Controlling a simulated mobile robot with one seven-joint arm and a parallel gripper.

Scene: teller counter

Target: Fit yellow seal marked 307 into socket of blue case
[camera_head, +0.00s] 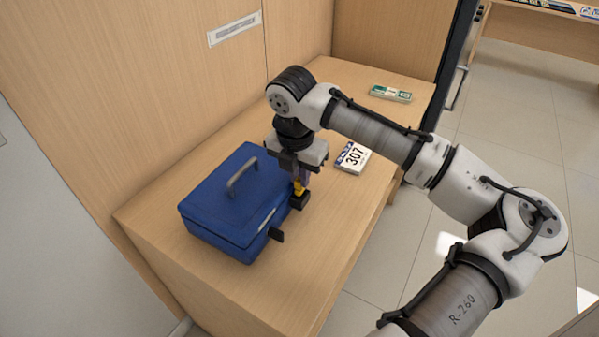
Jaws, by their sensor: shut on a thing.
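The blue case (222,205) sits closed on the wooden counter, with a grey handle on its lid. My gripper (299,183) points down at the case's right side, near its far right corner. It is shut on the small yellow seal (298,188), which shows just below the fingers. A black block (298,200) on the case's side is right under the seal. I cannot tell whether the seal touches it or is inside it. A second black block (276,235) sticks out nearer the front corner. The marking on the seal is too small to read.
A green and white box (391,93) lies at the far end. A wooden wall panel borders the left side. The counter's front right is clear.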

